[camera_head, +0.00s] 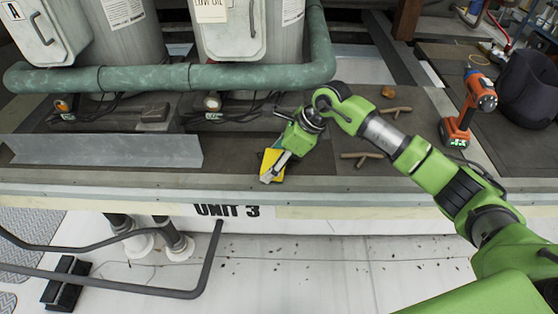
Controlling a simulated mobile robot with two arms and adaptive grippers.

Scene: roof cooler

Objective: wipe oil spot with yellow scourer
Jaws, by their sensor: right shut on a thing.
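My right gripper (271,174) reaches in from the right over the dark ledge above the UNIT 3 label. It is shut on the yellow scourer (267,162), whose yellow face shows beside the fingers, with a teal edge above. The gripper points down and toward the front of the ledge. I cannot tell whether the scourer touches the surface. I cannot make out a distinct oil spot; the ledge is dark and the gripper and scourer cover part of it. My left gripper is not in view.
A green pipe (160,78) runs along the back. A grey metal sheet (100,150) lies at left. A dark block (156,112) sits behind the sheet.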

